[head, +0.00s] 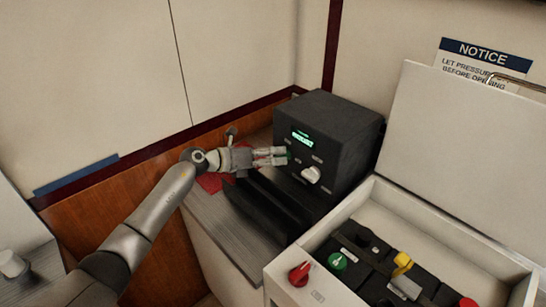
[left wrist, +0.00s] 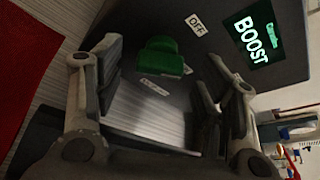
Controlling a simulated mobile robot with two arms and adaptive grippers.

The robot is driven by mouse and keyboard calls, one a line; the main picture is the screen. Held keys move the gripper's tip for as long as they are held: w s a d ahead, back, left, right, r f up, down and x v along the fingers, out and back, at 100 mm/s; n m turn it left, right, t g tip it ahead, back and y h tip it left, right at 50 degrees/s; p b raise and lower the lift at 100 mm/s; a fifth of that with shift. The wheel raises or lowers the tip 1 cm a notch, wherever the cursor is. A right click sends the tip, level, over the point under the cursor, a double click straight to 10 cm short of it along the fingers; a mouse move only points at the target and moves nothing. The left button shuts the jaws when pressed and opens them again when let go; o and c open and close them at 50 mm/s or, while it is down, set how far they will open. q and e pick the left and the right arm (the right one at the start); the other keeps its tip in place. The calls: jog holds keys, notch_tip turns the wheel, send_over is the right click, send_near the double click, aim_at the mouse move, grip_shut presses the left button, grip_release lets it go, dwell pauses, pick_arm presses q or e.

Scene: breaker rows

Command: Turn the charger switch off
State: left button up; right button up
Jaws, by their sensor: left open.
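The charger (head: 345,130) is a dark box with a lit green display (head: 302,138) and a white knob (head: 311,174) on its front. In the left wrist view the display (left wrist: 254,36) reads BOOST. A green switch (left wrist: 165,57) stands out from the panel, with an OFF label (left wrist: 196,24) beside it. My left gripper (head: 284,156) is open in front of the charger's face. In the left wrist view its fingers (left wrist: 158,75) lie on either side of the switch; I cannot tell whether they touch it. In the head view they mostly hide it. My right gripper is not in view.
A red cloth-like patch (head: 210,183) lies below my gripper.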

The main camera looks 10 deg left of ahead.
pick_arm(q)
jog(key=v, duration=1.1)
